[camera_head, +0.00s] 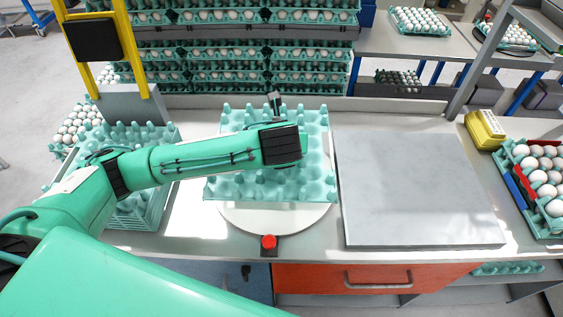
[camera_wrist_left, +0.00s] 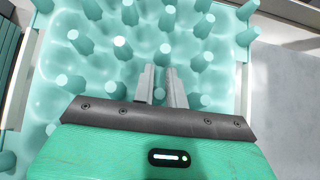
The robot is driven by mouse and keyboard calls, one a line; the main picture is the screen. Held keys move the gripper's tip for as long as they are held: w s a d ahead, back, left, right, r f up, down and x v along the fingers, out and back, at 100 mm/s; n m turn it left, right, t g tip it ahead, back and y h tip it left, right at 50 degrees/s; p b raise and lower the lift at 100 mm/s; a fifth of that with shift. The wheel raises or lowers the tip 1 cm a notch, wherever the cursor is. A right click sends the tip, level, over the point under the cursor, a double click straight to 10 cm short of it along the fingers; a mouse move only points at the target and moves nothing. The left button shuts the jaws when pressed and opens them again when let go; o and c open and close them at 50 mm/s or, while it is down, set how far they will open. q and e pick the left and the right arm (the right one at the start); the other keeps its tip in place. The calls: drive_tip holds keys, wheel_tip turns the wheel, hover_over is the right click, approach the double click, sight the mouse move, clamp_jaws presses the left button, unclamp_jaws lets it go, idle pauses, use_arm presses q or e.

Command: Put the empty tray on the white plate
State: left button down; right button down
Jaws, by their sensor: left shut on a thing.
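The empty tray (camera_head: 315,172) is teal with rows of pegs. It lies roughly level over the round white plate (camera_head: 275,217), whose front edge shows below it. I cannot tell whether tray and plate touch. In the left wrist view my fingers (camera_wrist_left: 160,75) are close together among the pegs of the tray (camera_wrist_left: 205,45); the exact grip spot is partly hidden. My right gripper is not in view.
A grey slab (camera_head: 410,190) lies right of the tray. A stack of teal trays (camera_head: 158,195) stands left, partly behind my arm. A red button (camera_head: 269,241) is in front of the plate. A yellow carton (camera_head: 485,130) and an egg-filled tray (camera_head: 520,190) are at the right.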

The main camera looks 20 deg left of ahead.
sight(282, 168)
use_arm(q)
wheel_tip(282, 168, down, 5)
drive_tip(key=shift+r, duration=0.15)
wheel_tip(282, 168, down, 4)
drive_tip(key=shift+f, duration=0.1)
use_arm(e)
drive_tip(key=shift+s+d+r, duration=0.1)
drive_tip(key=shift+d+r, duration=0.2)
use_arm(q)
drive_tip(key=c, duration=1.4)
unclamp_jaws()
drive_tip(key=shift+c, duration=0.2)
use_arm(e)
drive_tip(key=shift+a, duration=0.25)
use_arm(q)
drive_tip(key=v, duration=1.2)
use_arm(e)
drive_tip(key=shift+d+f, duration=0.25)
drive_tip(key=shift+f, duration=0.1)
use_arm(q)
drive_tip(key=shift+s+d, duration=0.1)
drive_tip(key=shift+s, duration=0.05)
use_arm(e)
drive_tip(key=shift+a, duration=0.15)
